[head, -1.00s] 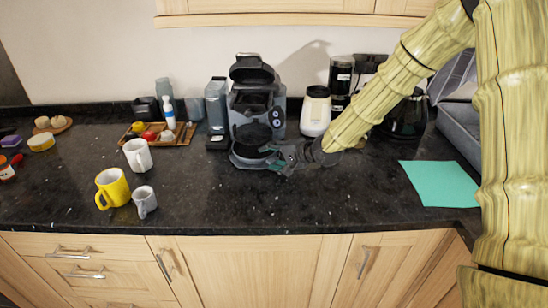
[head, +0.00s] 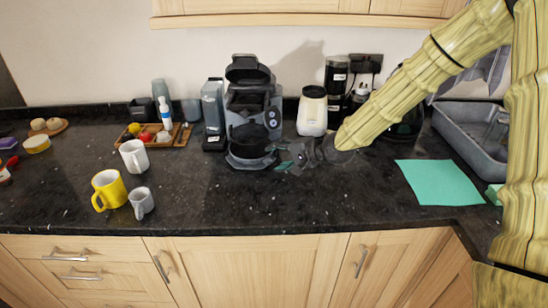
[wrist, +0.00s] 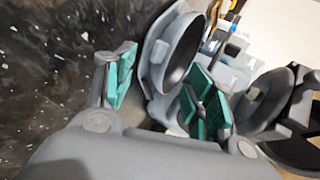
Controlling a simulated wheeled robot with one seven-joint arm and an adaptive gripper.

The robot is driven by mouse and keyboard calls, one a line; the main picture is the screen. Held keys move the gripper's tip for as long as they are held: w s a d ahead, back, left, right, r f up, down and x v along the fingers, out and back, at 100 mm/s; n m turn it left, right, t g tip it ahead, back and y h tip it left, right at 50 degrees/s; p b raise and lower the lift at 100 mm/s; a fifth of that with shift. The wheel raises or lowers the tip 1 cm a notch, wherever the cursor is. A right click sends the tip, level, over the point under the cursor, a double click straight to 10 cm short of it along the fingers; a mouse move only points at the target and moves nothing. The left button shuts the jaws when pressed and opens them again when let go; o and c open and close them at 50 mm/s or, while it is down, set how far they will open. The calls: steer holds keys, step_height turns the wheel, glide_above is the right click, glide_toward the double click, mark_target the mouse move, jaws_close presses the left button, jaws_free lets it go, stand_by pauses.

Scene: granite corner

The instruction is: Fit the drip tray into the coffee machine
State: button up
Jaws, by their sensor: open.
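The coffee machine (head: 238,101) is dark grey, stands near the wall and has its top lid raised. The drip tray (head: 247,162) is a round grey dish at the machine's foot, under the dark round part. Whether it is fully seated I cannot tell. My gripper (head: 284,159) is just right of the tray, low over the counter. In the wrist view the gripper (wrist: 160,92) is open, with green pads apart and nothing clamped between them. The tray (wrist: 182,52) shows just beyond the fingertips there; one finger partly hides it.
A cream canister (head: 313,112) and a black grinder (head: 337,78) stand behind my arm. A grey container (head: 213,105) is left of the machine. Mugs, including a yellow mug (head: 110,188), stand at front left. A teal sheet (head: 438,182) lies right. The counter in front is clear.

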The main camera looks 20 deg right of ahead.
steer(key=shift+v, duration=1.7)
steer(key=shift+s+f, duration=0.1)
